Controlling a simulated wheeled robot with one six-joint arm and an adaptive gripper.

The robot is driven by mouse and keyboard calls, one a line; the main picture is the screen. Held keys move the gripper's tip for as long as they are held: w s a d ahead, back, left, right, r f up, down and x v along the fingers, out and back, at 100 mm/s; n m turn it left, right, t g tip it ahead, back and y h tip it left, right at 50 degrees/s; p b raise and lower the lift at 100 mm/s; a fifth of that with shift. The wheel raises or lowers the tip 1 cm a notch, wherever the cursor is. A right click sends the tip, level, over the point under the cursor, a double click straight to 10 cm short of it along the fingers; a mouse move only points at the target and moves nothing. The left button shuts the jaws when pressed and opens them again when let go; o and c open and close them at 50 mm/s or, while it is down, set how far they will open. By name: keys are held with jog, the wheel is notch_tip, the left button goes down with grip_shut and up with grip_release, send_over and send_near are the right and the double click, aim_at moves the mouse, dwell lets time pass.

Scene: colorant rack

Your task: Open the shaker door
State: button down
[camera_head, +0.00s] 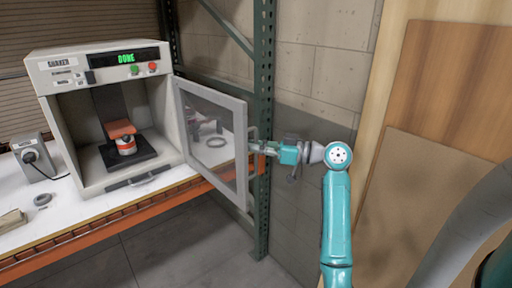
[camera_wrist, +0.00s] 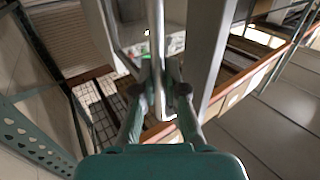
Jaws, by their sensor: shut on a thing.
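The shaker (camera_head: 100,110) is a grey-white box on the bench at the left of the head view, and its display reads DONE. Its door (camera_head: 213,140), a clear pane in a grey frame hinged on the right side of the opening, stands swung wide open. My gripper (camera_head: 258,147) is at the door's free edge, shut on the door handle (camera_head: 251,160). The handle also shows as a vertical bar between the fingers in the wrist view (camera_wrist: 157,40). Inside the shaker, a small can with an orange band (camera_head: 125,145) sits on a dark plate under an orange clamp.
The bench (camera_head: 60,215) has an orange front beam. A small grey device (camera_head: 34,158) stands left of the shaker. A green rack post (camera_head: 264,100) rises close behind the door and gripper. Wooden boards (camera_head: 435,130) stand at the right. The floor in front is clear.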

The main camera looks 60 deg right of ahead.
jog(key=c, duration=1.2)
grip_release()
